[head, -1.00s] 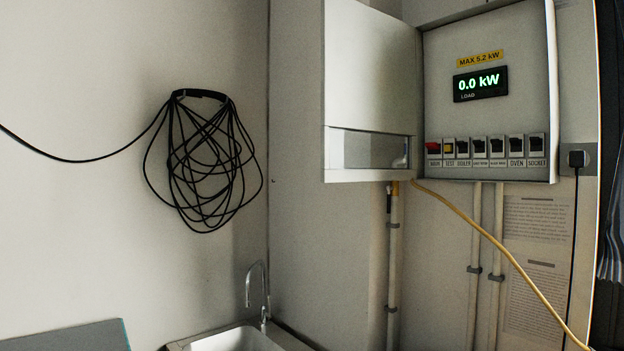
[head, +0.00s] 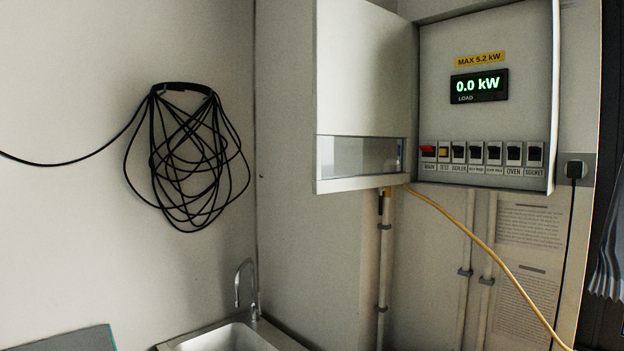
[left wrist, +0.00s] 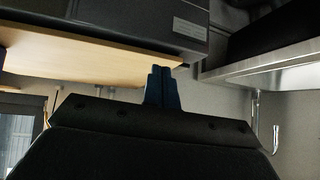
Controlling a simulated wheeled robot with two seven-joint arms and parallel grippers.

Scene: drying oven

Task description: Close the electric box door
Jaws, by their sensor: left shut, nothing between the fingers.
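The electric box (head: 480,125) is on the wall at the right of the head view. It has a lit 0.0 kW display (head: 479,85) and a row of labelled switches (head: 482,153). Its pale door (head: 365,75), with a clear window strip (head: 362,154) low down, stands open to the left of the box. In the left wrist view my left gripper (left wrist: 161,72) has its dark fingers together with nothing between them. The box and door are not recognisable in that view. Neither gripper shows in the head view.
A coiled black cable (head: 185,165) hangs on the left wall. A sink with a tap (head: 247,285) is below. A yellow cable (head: 480,250) runs down from under the door to the right. In the left wrist view a wooden board (left wrist: 90,48) and a metal-edged shelf (left wrist: 265,65) are close by.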

